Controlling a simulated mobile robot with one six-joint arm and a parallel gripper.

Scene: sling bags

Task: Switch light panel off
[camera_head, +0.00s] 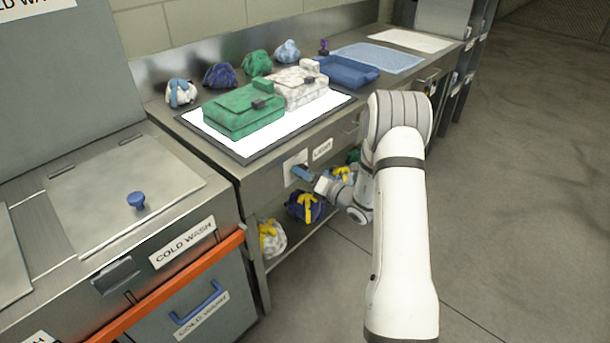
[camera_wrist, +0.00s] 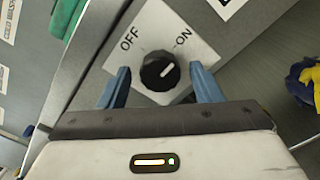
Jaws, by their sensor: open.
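The light panel (camera_head: 290,122) is a flat white panel in a dark frame on the steel counter, and it glows brightly. Its switch is a round black knob (camera_wrist: 160,71) on a white plate marked OFF and ON, on the counter's front face. The white mark on the knob points toward ON. The plate (camera_head: 289,167) shows partly in the head view, beside the LIGHT label. My gripper (camera_wrist: 160,76) is open at the plate, with one blue finger on each side of the knob. A gap shows on both sides, and contact cannot be told.
A green bag (camera_head: 240,108) and a white patterned bag (camera_head: 297,86) lie on the panel. Bundled bags stand behind it, and a blue tray (camera_head: 345,69) is to the right. More bundled bags (camera_head: 303,206) sit on the shelf below. An orange rail (camera_head: 180,280) runs along the wash unit. Floor at right is clear.

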